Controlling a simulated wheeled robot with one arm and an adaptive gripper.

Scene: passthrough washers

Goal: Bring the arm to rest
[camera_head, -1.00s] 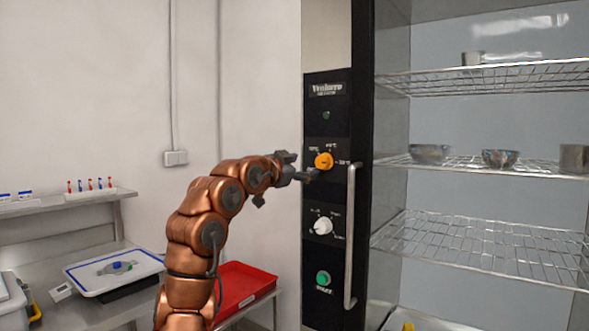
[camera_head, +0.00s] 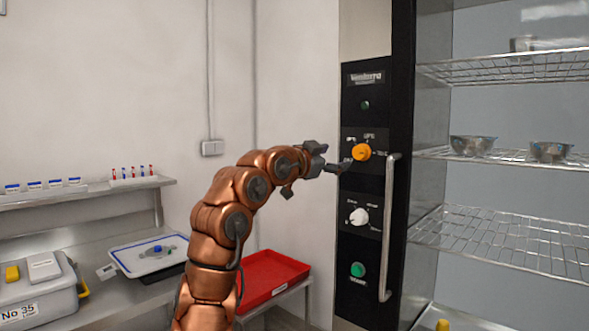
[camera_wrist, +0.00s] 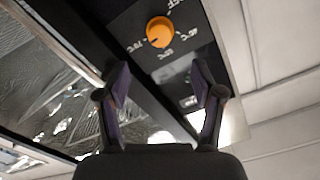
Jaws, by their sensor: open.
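My arm, copper with dark joints, reaches up toward the cabinet's black control panel (camera_head: 365,200). My gripper (camera_head: 342,160) is open and empty, its fingers close to the orange knob (camera_head: 361,152). In the wrist view my gripper (camera_wrist: 160,90) has its two fingers spread, and the orange knob (camera_wrist: 160,31) sits beyond the fingertips, not between them. I cannot tell from the head view how large the gap between the fingers and the panel is.
A vertical door handle (camera_head: 389,230) stands right of the panel. A white knob (camera_head: 358,216) and a green button (camera_head: 357,269) are below. Wire shelves (camera_head: 510,240) hold metal bowls. A red tray (camera_head: 268,281) and a white, blue-rimmed tray (camera_head: 135,262) lie at left. A wall shelf (camera_head: 70,197) holds small vials.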

